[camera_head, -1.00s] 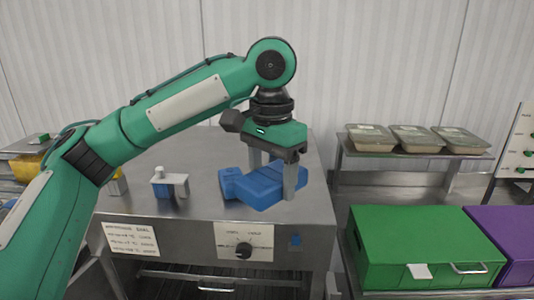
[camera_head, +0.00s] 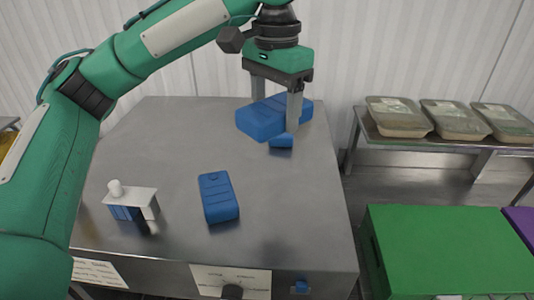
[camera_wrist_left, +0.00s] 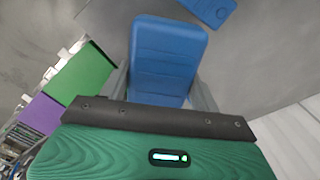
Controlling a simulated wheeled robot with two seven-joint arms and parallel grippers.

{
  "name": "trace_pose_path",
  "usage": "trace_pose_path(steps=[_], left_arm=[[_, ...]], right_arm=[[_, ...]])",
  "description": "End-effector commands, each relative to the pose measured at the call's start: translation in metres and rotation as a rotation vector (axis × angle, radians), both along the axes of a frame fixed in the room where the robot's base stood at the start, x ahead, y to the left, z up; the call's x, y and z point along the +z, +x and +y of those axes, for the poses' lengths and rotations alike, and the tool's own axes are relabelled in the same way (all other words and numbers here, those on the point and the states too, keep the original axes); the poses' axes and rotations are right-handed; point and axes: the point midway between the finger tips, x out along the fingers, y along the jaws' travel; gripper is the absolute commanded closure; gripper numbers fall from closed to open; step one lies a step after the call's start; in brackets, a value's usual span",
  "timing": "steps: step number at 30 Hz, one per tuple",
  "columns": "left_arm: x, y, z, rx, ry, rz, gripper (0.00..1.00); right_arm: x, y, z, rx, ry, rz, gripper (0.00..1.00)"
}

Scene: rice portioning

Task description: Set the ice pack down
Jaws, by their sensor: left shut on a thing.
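A blue ice pack (camera_head: 259,122) is between the fingers of my left gripper (camera_head: 275,108), near the back right of the steel counter. The gripper is shut on it. In the left wrist view the ice pack (camera_wrist_left: 166,55) reaches out past both fingers. I cannot tell whether its underside touches the counter. A small blue shape (camera_head: 281,142) shows just below the right finger; I cannot tell what it is. A second blue pack (camera_head: 218,197) lies flat nearer the front, apart from the gripper, and a blue pack also shows in the left wrist view (camera_wrist_left: 212,10). My right gripper is not in view.
The steel counter (camera_head: 165,150) has bare room in its middle and left. A small white-and-blue item (camera_head: 132,200) stands at its front left. Lidded trays (camera_head: 398,117) sit on a shelf at right. A green box (camera_head: 450,250) stands below, right of the counter.

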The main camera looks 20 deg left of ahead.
Motion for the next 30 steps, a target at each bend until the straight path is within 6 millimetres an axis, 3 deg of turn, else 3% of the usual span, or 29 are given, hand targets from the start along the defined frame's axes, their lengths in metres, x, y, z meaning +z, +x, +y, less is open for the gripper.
trace_pose_path(steps=[11, 24, 30], left_arm=[[-0.054, -0.001, 0.000, -0.001, -0.001, 0.005, 0.69], [-0.145, -0.002, 0.000, 0.000, 0.001, 0.003, 0.69], [-0.160, -0.001, 0.000, 0.001, 0.000, 0.001, 0.69]], right_arm=[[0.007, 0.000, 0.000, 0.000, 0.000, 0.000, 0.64], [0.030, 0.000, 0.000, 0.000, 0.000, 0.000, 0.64], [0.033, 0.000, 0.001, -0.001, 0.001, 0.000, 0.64]])
